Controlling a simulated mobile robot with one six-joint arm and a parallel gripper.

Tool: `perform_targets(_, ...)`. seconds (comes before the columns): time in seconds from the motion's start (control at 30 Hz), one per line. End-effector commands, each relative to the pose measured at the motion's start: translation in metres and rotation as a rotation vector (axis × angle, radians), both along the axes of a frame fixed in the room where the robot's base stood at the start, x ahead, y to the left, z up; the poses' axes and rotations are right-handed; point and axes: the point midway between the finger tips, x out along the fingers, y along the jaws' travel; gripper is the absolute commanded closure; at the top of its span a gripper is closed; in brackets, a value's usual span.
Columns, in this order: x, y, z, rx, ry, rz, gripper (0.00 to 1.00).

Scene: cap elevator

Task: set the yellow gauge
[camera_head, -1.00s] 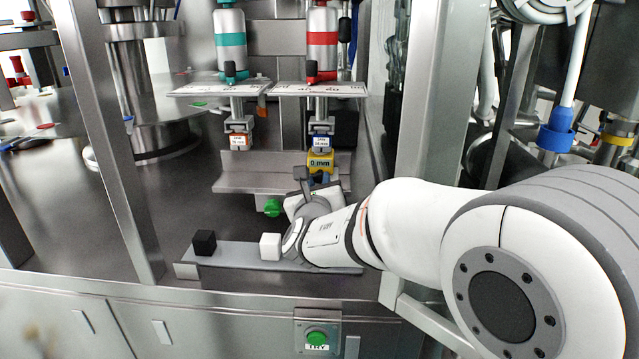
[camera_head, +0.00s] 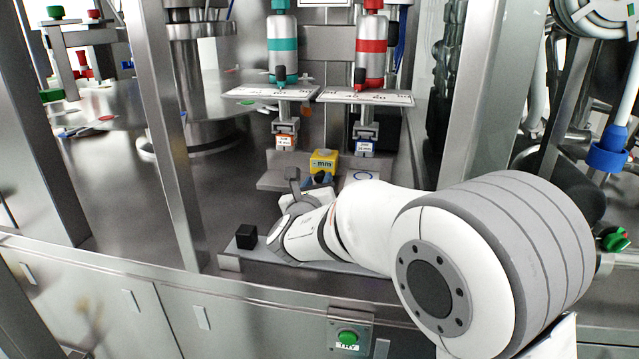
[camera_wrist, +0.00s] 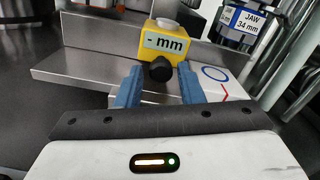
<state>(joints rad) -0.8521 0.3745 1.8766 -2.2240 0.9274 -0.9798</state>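The yellow gauge (camera_head: 323,161) is a block with "- mm" on its face, over the steel shelf (camera_head: 272,178) and between the two hanging jaws. In the wrist view the gauge (camera_wrist: 166,44) shows a black knob (camera_wrist: 159,69) at its front and a pale round piece on top. My gripper (camera_wrist: 160,72) is open, its two blue fingers standing apart on either side of the knob, with gaps showing. In the head view my gripper (camera_head: 318,181) is partly hidden by its own body. Whether the gauge rests on the shelf is unclear.
A jaw with an orange label (camera_head: 285,141) hangs left, and a blue "JAW 34 mm" jaw (camera_wrist: 242,18) hangs right. A white pad with a blue ring (camera_wrist: 216,74) lies right of the gauge. A black cube (camera_head: 246,236) sits on the lower ledge. A green button (camera_head: 347,338) is in front.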

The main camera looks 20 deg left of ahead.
Motion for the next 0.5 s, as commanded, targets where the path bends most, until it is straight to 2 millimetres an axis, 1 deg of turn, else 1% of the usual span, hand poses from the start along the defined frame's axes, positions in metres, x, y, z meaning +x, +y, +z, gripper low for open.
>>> perform_targets(0.03,0.0,-0.001,0.0,0.0,0.0,-0.001,0.61)
perform_targets(0.1,0.001,-0.001,0.0,0.0,0.001,-0.001,0.56)
perform_targets(0.33,0.0,-0.001,0.0,0.001,0.0,-0.002,0.56)
perform_targets(0.43,-0.007,-0.002,0.001,0.001,0.001,0.0,0.56)
perform_targets(0.5,-0.016,-0.003,0.001,0.001,0.001,0.0,0.56)
